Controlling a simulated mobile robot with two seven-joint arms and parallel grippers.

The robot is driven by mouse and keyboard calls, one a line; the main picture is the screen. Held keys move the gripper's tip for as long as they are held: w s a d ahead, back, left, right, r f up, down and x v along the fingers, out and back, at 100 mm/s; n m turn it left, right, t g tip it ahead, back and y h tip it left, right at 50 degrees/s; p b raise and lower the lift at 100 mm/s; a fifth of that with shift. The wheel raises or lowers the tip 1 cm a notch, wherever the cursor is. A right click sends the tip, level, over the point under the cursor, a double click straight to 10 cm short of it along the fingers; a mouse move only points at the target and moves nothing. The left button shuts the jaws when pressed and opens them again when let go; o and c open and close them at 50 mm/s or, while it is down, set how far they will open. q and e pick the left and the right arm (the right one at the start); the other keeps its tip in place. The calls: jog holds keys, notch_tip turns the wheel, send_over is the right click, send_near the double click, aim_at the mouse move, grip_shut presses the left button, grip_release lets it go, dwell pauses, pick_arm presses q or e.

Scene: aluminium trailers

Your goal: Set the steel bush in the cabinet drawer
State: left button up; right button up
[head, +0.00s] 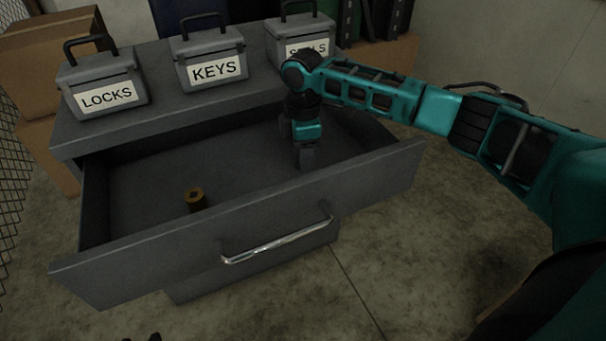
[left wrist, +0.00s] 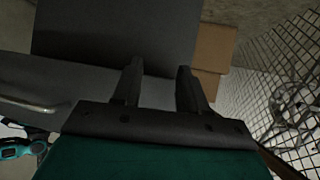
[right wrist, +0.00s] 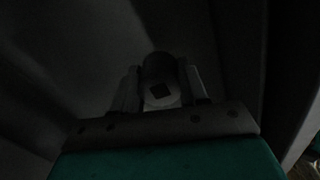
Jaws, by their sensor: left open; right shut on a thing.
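The grey cabinet drawer (head: 275,222) is pulled open in the head view. My right gripper (head: 305,158) reaches down inside its right part. In the right wrist view the right gripper (right wrist: 160,92) is shut on the steel bush (right wrist: 159,68), a grey cylinder with a dark square mark on its near end. Whether the bush touches the drawer floor is too dark to tell. In the head view the bush cannot be made out. My left gripper (left wrist: 157,82) is open and empty in the left wrist view, outside the drawer.
A brass-coloured bush (head: 195,200) stands in the drawer's left front part. Cases marked LOCKS (head: 103,84) and KEYS (head: 210,62), and a third case (head: 302,38), stand on the cabinet top. The drawer floor between bush and gripper is clear. Wire mesh (left wrist: 285,90) stands near the left gripper.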

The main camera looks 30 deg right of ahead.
notch_tip(320, 180, down, 5)
jog(key=shift+f+b, duration=0.1)
jog(key=shift+b, duration=0.85)
jog(key=shift+f, duration=0.25)
pick_arm(q)
jog(key=shift+w+d+f, duration=0.1)
jog(key=shift+w+d, duration=0.25)
jog(key=shift+d, duration=0.15)
pick_arm(e)
jog(key=shift+r, duration=0.1)
jog(key=o, duration=1.3)
pick_arm(q)
jog(key=shift+s+a+f, duration=0.1)
